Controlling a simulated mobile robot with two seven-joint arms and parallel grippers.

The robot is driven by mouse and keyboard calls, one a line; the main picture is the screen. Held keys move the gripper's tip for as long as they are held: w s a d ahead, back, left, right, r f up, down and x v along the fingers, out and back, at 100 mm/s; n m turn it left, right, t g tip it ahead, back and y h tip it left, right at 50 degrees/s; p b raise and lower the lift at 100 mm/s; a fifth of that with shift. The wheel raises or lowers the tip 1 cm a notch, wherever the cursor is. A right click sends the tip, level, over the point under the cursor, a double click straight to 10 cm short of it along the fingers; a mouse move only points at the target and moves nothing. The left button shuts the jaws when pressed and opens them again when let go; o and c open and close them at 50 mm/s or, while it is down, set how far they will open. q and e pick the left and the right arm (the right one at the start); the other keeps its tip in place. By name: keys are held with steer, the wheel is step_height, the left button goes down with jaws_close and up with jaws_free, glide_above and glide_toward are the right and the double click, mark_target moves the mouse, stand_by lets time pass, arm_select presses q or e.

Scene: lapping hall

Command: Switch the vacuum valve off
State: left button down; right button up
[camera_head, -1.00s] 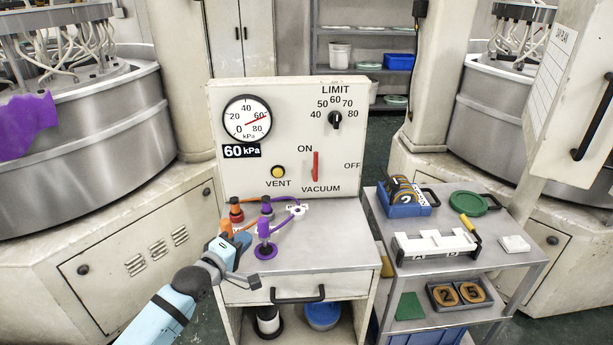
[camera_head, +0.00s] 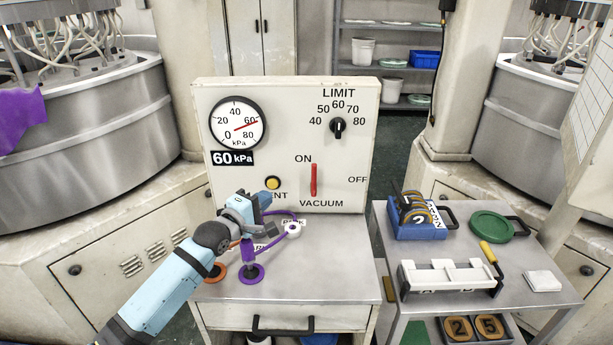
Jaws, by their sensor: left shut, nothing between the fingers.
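The vacuum valve is a red lever (camera_head: 313,180) on the cream panel (camera_head: 354,95). It stands upright, its top by the ON label, with OFF printed to its right. The round gauge (camera_head: 237,123) reads near 60 kPa. My left gripper (camera_head: 272,229) is shut and empty, in front of the lower left of the panel, below and left of the lever and apart from it. It covers part of the VENT label; the yellow vent button (camera_head: 273,183) shows just above it. My right gripper is not in view.
A purple suction cup (camera_head: 250,272) with a purple hose stands on the cabinet top (camera_head: 330,270) below my gripper. An orange cup (camera_head: 216,271) is beside it. The black LIMIT knob (camera_head: 338,127) is above the lever. A trolley (camera_head: 470,290) with trays stands right.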

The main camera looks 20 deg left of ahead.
mark_target(314, 176)
arm_select(q)
steer(key=s+d+p+x, duration=0.1)
steer(key=d+x, duration=0.1)
steer(key=x, duration=1)
steer(key=shift+w+d, duration=0.45)
steer(key=shift+p, duration=0.3)
